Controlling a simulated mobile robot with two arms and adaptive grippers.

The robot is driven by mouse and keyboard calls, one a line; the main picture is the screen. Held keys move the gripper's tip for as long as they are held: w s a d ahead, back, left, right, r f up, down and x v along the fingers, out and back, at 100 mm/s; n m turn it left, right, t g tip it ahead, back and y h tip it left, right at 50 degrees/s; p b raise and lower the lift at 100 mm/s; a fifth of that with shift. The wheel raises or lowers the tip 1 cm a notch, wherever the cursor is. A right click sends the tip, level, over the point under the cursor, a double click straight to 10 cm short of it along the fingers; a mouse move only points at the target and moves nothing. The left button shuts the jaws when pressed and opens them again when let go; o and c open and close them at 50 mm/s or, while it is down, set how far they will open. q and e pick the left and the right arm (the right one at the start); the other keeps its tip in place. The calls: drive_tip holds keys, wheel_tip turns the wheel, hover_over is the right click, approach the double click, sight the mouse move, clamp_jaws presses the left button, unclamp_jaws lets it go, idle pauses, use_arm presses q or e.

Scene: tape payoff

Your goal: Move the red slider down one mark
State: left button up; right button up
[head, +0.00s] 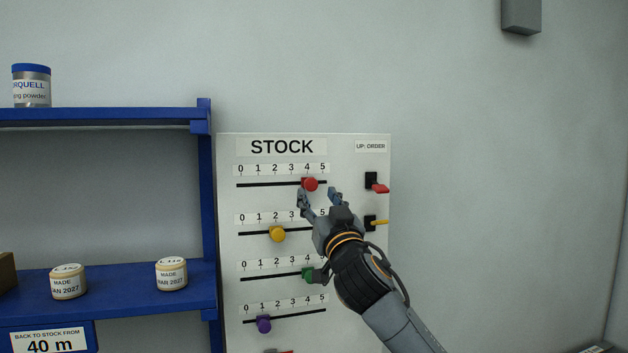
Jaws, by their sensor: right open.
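The red slider (310,184) sits on the top track of the white STOCK board (229,200), under the 4 of its 0 to 5 scale. My right gripper (319,194) reaches up from the lower right with its fingers spread. The fingertips are just below the red slider, one near its lower left and the other to its lower right. Nothing is between the fingers, and I cannot tell whether a finger touches the slider. My left gripper is not in view.
Below are a yellow slider (277,234) near 2, a green slider (307,273) partly behind my gripper, and a purple slider (263,324). Red (380,188) and yellow (380,222) levers stick out at right. A blue shelf (207,180) with tins stands left.

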sight(312, 186)
drive_tip(key=shift+p+x, duration=0.6)
drive_tip(key=shift+x, duration=1.35)
clamp_jaws()
